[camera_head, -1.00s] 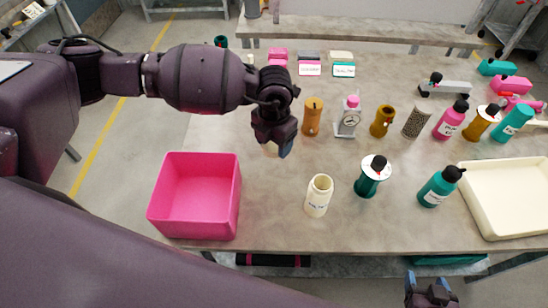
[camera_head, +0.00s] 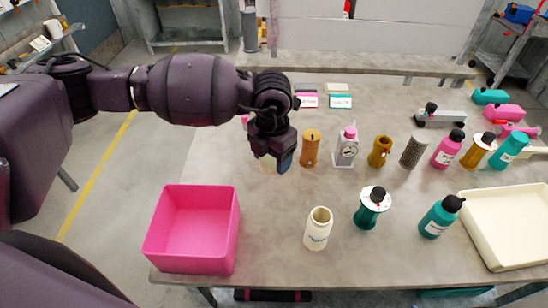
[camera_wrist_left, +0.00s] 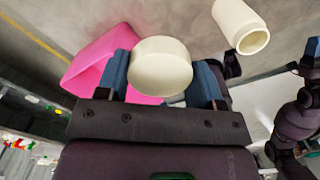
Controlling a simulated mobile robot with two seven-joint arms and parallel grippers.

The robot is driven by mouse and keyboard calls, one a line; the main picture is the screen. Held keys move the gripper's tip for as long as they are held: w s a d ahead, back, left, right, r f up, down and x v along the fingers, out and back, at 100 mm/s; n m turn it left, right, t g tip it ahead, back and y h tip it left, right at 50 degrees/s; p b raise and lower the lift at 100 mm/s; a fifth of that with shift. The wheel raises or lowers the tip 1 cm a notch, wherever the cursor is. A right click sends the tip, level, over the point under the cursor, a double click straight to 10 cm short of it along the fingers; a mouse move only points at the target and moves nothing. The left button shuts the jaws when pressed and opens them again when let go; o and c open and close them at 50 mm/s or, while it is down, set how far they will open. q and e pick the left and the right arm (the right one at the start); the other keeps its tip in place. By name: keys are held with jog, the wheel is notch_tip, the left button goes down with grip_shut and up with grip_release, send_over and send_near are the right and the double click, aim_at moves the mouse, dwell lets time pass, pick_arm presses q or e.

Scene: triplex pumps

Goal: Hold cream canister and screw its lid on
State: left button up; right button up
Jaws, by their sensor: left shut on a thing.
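The open cream canister (camera_head: 316,237) stands upright on the table, right of the pink bin, its open mouth facing up. It also shows in the left wrist view (camera_wrist_left: 238,20). My left gripper (camera_head: 280,160) hangs above the table, behind and left of the canister. In the left wrist view, its blue fingers are shut on a round cream lid (camera_wrist_left: 160,66), apart from the canister.
A pink bin (camera_head: 238,240) stands left of the canister. A green dispenser (camera_head: 366,216) stands close at its right, with a teal bottle (camera_head: 434,220) beyond. A cream tray (camera_head: 470,232) is at far right.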

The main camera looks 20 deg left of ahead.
pick_arm(q)
jog(key=m, duration=0.3)
jog(key=shift+s+a+r, duration=0.1)
jog(key=shift+a, duration=0.3)
jog(key=m, duration=0.3)
jog(key=shift+a+m, duration=0.3)
jog(key=m, duration=0.2)
jog(key=a+m, duration=0.1)
jog(key=m, duration=0.1)
jog(key=shift+s+r+m, duration=0.15)
jog(key=shift+r+m, duration=0.05)
jog(key=shift+m, duration=0.2)
jog(key=a+m, duration=0.1)
jog(key=m, duration=0.5)
jog(key=a+m, duration=0.1)
jog(key=m, duration=0.6)
jog(key=s+a+r+m, duration=0.1)
jog(key=a+m, duration=0.1)
jog(key=m, duration=0.4)
jog(key=shift+m, duration=0.4)
pick_arm(e)
jog(key=shift+w+r, duration=0.15)
jog(key=shift+w, duration=0.15)
jog(key=shift+a, duration=0.1)
